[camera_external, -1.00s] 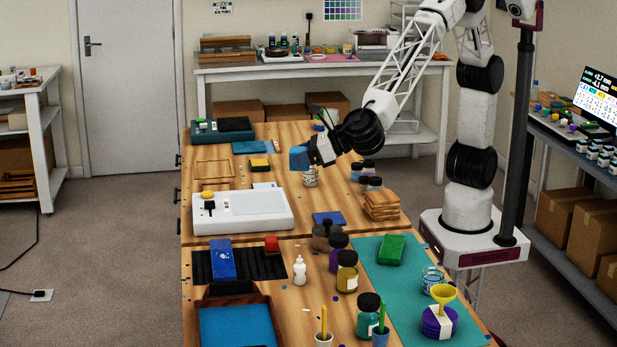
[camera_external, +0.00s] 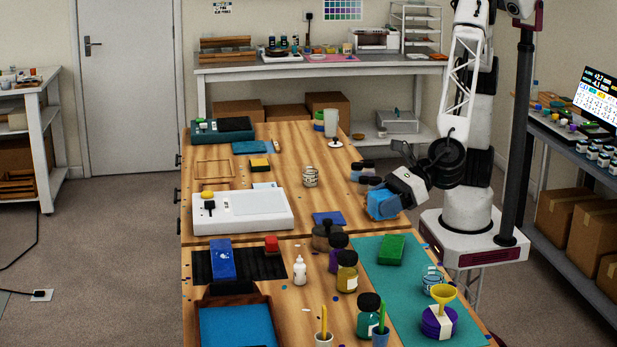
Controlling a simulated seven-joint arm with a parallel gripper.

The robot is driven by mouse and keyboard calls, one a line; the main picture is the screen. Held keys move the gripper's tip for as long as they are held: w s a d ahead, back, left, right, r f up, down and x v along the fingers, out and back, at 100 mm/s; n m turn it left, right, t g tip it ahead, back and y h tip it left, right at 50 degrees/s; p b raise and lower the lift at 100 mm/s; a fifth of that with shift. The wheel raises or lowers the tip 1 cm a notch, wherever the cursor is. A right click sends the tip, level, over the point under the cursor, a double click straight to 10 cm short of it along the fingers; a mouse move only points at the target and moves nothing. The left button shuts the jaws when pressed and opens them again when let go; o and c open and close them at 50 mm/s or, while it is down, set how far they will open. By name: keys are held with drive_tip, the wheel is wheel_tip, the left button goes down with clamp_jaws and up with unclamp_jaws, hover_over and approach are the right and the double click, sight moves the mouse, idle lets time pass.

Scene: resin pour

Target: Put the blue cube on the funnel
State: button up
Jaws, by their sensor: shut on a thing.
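The yellow funnel (camera_external: 443,293) stands at the front right, on or just above a purple round thing with a pale label (camera_external: 438,322), on the teal mat. The cube is apart from the funnel, up and to its left in the picture. The fingertips are small and partly hidden by the cube.
The teal mat (camera_external: 400,292) also bears a green block (camera_external: 389,249) and a clear glass jar (camera_external: 432,279). Dark-lidded jars (camera_external: 347,276) stand left of the mat. Cups with yellow and green sticks (camera_external: 324,337) stand at the front edge. A white machine (camera_external: 243,212) lies to the left.

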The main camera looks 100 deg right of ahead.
drive_tip(key=s+a+n+y, duration=0.2)
drive_tip(key=s+a, duration=0.9)
drive_tip(key=a, duration=0.2)
hover_over(444, 291)
drive_tip(key=shift+n+g+y, duration=0.3)
drive_tip(key=shift+y, duration=0.1)
drive_tip(key=shift+f, duration=2.8)
drive_tip(key=shift+f, duration=0.1)
drive_tip(key=shift+f, duration=1.95)
drive_tip(key=shift+f, duration=2)
drive_tip(key=shift+f, duration=0.1)
